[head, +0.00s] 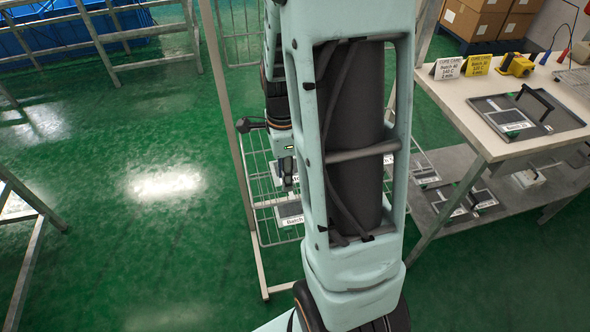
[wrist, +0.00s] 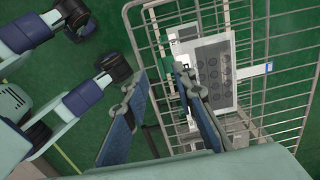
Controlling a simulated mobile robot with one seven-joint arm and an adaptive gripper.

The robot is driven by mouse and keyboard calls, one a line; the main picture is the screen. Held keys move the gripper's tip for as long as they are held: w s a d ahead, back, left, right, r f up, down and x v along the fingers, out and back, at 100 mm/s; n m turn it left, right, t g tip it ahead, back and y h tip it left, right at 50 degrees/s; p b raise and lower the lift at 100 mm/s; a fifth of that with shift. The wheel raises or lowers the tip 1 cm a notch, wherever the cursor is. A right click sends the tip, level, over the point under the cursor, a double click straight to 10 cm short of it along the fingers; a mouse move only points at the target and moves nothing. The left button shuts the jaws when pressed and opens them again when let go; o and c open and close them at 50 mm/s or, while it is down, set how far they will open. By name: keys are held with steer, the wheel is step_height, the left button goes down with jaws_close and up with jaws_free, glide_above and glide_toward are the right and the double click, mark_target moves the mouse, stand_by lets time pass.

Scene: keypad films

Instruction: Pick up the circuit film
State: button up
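My gripper (wrist: 160,76) is open and empty in the wrist view, with its two blue-padded fingers apart. A pale grey sheet with rows of dark round marks (wrist: 210,70) lies on a wire rack (wrist: 285,118), just right of and beyond the right fingertip. That finger hides part of its lower left side. I cannot tell for sure whether this sheet is the circuit film. In the head view my gripper (head: 289,180) shows small beside my arm, above the wire rack (head: 262,190). A labelled item (head: 291,212) lies on the rack, partly hidden by my arm.
A workbench (head: 480,118) at the right carries a grey tray (head: 525,112), two standing cards and a yellow device (head: 517,65). Its lower shelf (head: 500,205) holds more trays. Rack posts stand close to my arm.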

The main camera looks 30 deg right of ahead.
step_height(320, 180, down, 4)
steer(key=shift+d+r, duration=0.15)
steer(key=shift+r, duration=0.1)
jaws_close()
steer(key=shift+r, duration=0.1)
